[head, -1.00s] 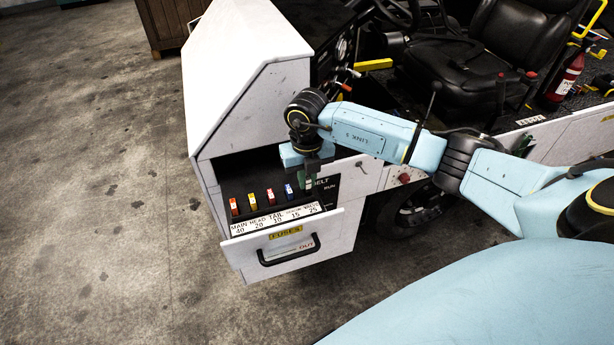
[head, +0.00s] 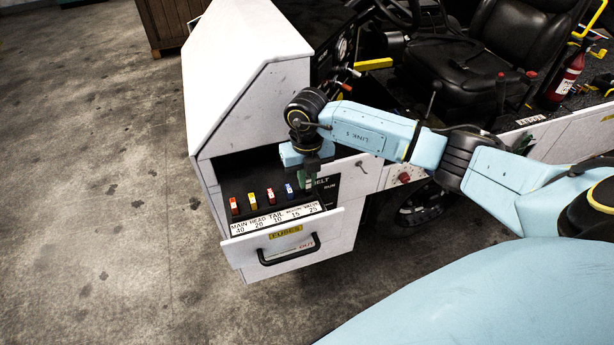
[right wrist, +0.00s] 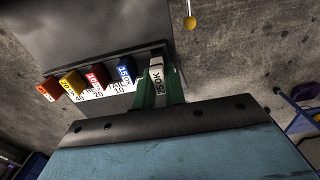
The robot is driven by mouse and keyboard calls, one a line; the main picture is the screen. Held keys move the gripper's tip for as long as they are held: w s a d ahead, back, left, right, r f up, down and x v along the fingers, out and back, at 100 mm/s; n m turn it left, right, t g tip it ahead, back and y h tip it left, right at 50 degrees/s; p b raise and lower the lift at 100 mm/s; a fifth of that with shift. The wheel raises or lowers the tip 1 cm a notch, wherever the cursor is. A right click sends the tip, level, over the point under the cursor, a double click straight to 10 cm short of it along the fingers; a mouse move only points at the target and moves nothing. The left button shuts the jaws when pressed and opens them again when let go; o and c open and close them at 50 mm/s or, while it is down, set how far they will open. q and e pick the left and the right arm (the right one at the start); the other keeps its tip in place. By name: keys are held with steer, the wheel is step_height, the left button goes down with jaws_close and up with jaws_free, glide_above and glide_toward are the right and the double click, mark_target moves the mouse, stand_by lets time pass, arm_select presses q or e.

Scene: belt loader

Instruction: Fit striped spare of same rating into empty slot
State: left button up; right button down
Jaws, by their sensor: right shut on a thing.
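My right gripper (head: 306,184) points down at the right end of the fuse row in the drawer, over the slot marked 25. In the right wrist view its green-sided fingers are shut on a pale fuse (right wrist: 157,72) with dark lettering that I cannot read surely. Whether the fuse is seated or just above its slot is hidden. To its left stand an orange fuse (head: 234,206), a yellow fuse (head: 252,201), a red fuse (head: 270,197) and a blue fuse (head: 289,191), upright in a row. My left gripper is not in view.
The white fuse drawer (head: 240,250) is pulled out, with a black handle (head: 288,250) and a label strip (head: 277,218) of ratings. The cabinet's white housing (head: 235,85) rises behind it. The concrete floor at left is clear.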

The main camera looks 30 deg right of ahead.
mark_target(308, 177)
steer(key=shift+f+b, duration=0.9)
steer(key=shift+f, duration=0.25)
steer(key=c, duration=1.4)
jaws_free()
step_height(308, 177, up, 14)
steer(key=shift+f+b, duration=0.25)
steer(key=shift+b, duration=0.2)
